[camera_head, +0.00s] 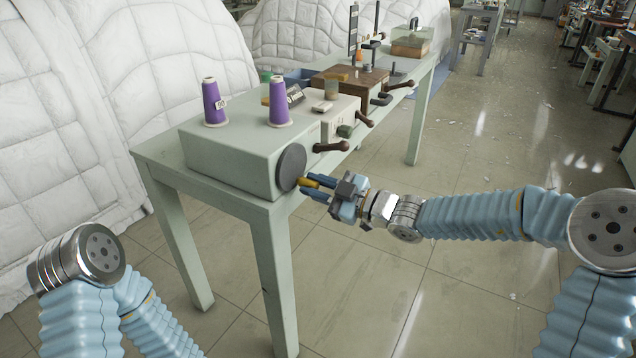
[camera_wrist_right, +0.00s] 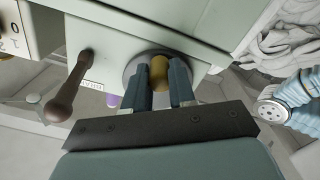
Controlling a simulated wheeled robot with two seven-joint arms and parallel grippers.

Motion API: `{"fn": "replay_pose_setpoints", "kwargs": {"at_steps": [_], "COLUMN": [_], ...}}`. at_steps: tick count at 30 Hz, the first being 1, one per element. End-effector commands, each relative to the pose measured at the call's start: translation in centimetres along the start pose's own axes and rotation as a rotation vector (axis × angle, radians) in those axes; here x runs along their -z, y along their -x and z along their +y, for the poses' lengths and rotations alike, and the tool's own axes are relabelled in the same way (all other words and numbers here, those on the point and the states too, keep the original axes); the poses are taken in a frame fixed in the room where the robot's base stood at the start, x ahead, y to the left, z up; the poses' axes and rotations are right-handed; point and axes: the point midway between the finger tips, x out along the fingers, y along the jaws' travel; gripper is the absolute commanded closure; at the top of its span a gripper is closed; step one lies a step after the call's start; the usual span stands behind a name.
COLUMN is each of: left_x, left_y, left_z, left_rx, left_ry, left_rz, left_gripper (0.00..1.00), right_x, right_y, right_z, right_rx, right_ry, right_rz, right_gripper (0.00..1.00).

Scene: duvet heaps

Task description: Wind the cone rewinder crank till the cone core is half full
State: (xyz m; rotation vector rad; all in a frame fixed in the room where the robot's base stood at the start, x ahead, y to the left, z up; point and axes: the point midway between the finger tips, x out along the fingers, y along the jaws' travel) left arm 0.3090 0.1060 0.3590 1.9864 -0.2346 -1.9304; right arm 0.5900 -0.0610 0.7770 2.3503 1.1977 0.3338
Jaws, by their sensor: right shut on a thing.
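The cone rewinder is a pale green box (camera_head: 225,158) on the near end of a long table. Two purple thread cones stand on its top, one at the left (camera_head: 212,102) and one at the right (camera_head: 279,103). A dark round crank disc (camera_head: 290,167) is on its near right face, with a yellow-brown handle (camera_wrist_right: 159,70). My right gripper (camera_head: 312,187) is shut on that handle, its blue fingers on both sides of it in the right wrist view. My left gripper is out of view; only my left arm shows in the head view. How full the cones are is hard to tell.
A brown lever (camera_head: 331,147) sticks out beside the disc, also seen in the right wrist view (camera_wrist_right: 68,95). More levered boxes, including a brown one (camera_head: 350,90), stand farther along the green table (camera_head: 160,150). White quilted heaps (camera_head: 60,130) rise at the left. The floor at the right is open.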

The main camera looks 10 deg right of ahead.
Motion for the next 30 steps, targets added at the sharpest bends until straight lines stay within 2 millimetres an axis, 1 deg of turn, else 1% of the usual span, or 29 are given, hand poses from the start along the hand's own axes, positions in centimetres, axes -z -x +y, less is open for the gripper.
{"fn": "replay_pose_setpoints", "kwargs": {"at_steps": [6,12,21,30], "left_x": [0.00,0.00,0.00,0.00], "left_y": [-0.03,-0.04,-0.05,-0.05], "left_z": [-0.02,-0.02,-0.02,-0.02], "left_rx": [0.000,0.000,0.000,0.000], "left_ry": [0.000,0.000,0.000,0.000], "left_rz": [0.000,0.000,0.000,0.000], "left_gripper": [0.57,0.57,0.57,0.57], "right_x": [-0.09,0.21,0.41,0.39], "right_y": [0.16,0.06,0.01,0.00], "right_z": [-0.39,-0.75,-0.98,-1.02], "right_rx": [-0.003,-0.001,0.000,0.000], "right_ry": [-0.130,-0.211,-0.272,-0.282], "right_rz": [0.000,0.000,0.000,-0.002], "right_gripper": [1.00,1.00,1.00,1.00]}}
